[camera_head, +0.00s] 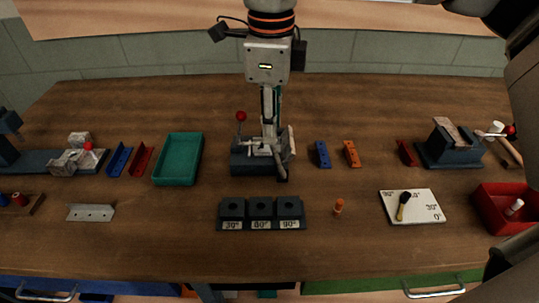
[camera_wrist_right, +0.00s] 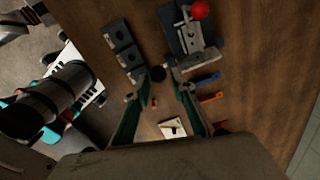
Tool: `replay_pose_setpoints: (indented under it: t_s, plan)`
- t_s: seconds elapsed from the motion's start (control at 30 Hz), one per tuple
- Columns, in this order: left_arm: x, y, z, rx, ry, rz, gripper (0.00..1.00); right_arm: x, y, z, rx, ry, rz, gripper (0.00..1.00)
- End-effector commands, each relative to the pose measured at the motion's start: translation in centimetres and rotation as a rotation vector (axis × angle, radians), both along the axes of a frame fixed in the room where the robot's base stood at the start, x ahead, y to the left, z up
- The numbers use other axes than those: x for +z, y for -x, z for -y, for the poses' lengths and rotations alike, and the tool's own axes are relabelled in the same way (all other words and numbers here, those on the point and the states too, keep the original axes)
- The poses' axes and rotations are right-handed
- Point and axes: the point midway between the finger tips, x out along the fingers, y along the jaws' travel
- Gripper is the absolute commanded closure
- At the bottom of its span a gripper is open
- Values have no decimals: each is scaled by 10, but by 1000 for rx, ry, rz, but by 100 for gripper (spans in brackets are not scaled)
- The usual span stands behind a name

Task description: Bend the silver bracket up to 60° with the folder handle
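My right gripper (camera_head: 270,143) reaches down from the top centre over the dark folder (camera_head: 240,163), which has a red ball knob (camera_head: 241,116). In the right wrist view its two teal fingers (camera_wrist_right: 157,85) stand apart, with a dark round knob (camera_wrist_right: 157,73) showing between the tips; I cannot tell whether they touch it. The folder (camera_wrist_right: 183,42) shows beyond the tips. A pale metal piece lies on the folder, partly hidden by my gripper. My left gripper is not in view.
In front of the folder is a block rack (camera_head: 261,225) marked with angles. A teal tray (camera_head: 178,160) stands to its left. Blue (camera_head: 322,154) and orange (camera_head: 351,154) strips lie to its right. An angle card (camera_head: 425,212) and a red bin (camera_head: 488,207) are at the right.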

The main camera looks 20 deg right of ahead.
Motion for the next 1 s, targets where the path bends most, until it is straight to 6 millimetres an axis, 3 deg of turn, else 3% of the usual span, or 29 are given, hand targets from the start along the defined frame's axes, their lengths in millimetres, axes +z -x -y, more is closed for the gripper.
replay_pose_setpoints:
  t_s: [0.2, 0.5, 0.7, 1.0]
  plan:
    - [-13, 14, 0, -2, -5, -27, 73, -44, -1, 1, 3, 0, -5, 75]
    - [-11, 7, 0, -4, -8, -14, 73, -91, -4, 2, 1, 0, -3, 75]
    - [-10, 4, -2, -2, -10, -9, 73, -104, -4, 2, 2, 0, -1, 75]
    - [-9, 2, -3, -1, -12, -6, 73, -105, -4, 2, 1, -1, 0, 75]
